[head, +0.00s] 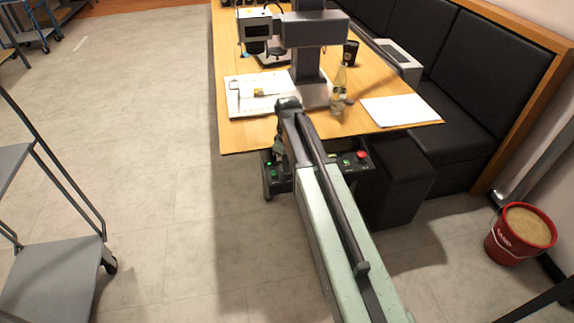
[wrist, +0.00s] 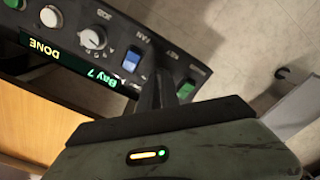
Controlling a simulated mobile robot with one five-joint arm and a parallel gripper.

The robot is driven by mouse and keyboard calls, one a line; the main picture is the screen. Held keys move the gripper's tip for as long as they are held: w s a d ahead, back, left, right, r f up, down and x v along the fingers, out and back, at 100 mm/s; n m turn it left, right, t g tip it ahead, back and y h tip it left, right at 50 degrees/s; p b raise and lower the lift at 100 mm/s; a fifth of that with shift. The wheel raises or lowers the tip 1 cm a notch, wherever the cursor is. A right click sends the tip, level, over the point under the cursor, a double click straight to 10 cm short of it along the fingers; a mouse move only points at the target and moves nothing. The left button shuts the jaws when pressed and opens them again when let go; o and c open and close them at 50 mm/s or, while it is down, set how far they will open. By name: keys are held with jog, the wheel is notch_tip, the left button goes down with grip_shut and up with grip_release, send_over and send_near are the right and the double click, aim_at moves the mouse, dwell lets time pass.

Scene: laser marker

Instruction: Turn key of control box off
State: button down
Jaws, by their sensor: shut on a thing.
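The black control box (head: 350,168) sits under the front edge of the table in the head view. In the wrist view its panel (wrist: 75,32) appears upside down, with a lit display (wrist: 72,62) reading "DONE" and "Bay 7". My gripper (wrist: 167,82) reaches the panel between the blue rocker switch (wrist: 131,61) and a green button (wrist: 187,90). Its dark fingers are shut on the key, which they hide, so the key's angle cannot be told. In the head view my gripper (head: 280,150) is at the box's left part, partly hidden by my arm.
The table (head: 245,138) overhangs the box and carries the laser marker (head: 312,60), a bottle (head: 339,92) and white paper (head: 400,110). A red button (head: 361,155) is on the box's right. A sand bucket (head: 520,235) stands at right. Floor at left is clear beside a cart (head: 55,270).

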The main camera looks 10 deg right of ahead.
jog(key=shift+n, duration=0.3)
jog(key=c, duration=1.6)
grip_release()
jog(key=shift+r, duration=0.1)
notch_tip(320, 180, up, 8)
jog(key=p, duration=0.8)
jog(key=shift+f, duration=0.25)
